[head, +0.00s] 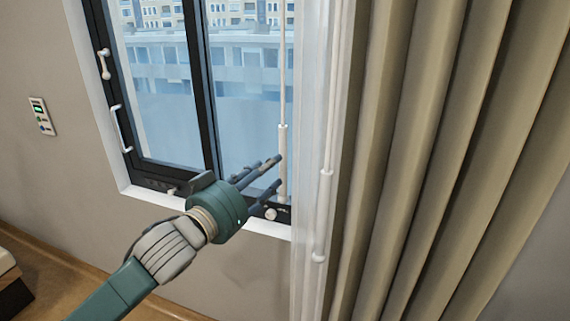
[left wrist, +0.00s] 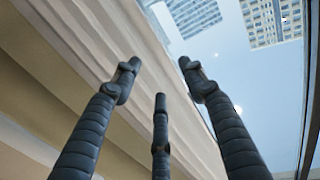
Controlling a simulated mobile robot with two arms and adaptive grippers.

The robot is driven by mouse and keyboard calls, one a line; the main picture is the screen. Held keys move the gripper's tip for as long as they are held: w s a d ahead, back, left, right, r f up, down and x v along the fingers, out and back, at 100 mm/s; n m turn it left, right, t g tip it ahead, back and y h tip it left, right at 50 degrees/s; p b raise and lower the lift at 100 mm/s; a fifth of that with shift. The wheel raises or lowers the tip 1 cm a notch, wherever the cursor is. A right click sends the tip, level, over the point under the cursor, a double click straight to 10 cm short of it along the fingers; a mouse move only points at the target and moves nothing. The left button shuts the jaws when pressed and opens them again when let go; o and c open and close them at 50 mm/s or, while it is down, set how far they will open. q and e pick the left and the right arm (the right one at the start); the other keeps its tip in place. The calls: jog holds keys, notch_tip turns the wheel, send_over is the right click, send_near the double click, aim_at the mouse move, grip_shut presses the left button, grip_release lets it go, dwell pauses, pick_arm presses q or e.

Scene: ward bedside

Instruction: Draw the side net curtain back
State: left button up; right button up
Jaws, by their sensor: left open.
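The net curtain (head: 310,150) is a narrow, sheer white strip hanging at the right side of the window in the head view. A thin white wand (head: 283,150) with a thicker lower handle hangs left of it, in front of the glass. A second white wand (head: 325,215) hangs over the right part of the net. My left gripper (head: 276,170) is open, its dark fingers pointing right beside the first wand's handle; I cannot tell whether they touch. In the left wrist view, the spread fingers (left wrist: 160,80) show nothing between them. My right gripper is out of view.
A heavy beige curtain (head: 430,160) hangs in folds at the right; pale folds (left wrist: 80,70) fill the left of the wrist view. The dark-framed window (head: 210,90) has handles at its left. A small wall panel (head: 42,116) is further left.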

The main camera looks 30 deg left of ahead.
pick_arm(q)
jog(key=w+p, duration=0.3)
jog(key=w, duration=0.5)
jog(key=shift+w+a, duration=0.15)
jog(key=shift+f, duration=0.1)
grip_shut()
jog(key=d, duration=0.2)
jog(key=w+d+p, duration=0.1)
jog(key=d, duration=0.1)
jog(key=shift+d, duration=0.25)
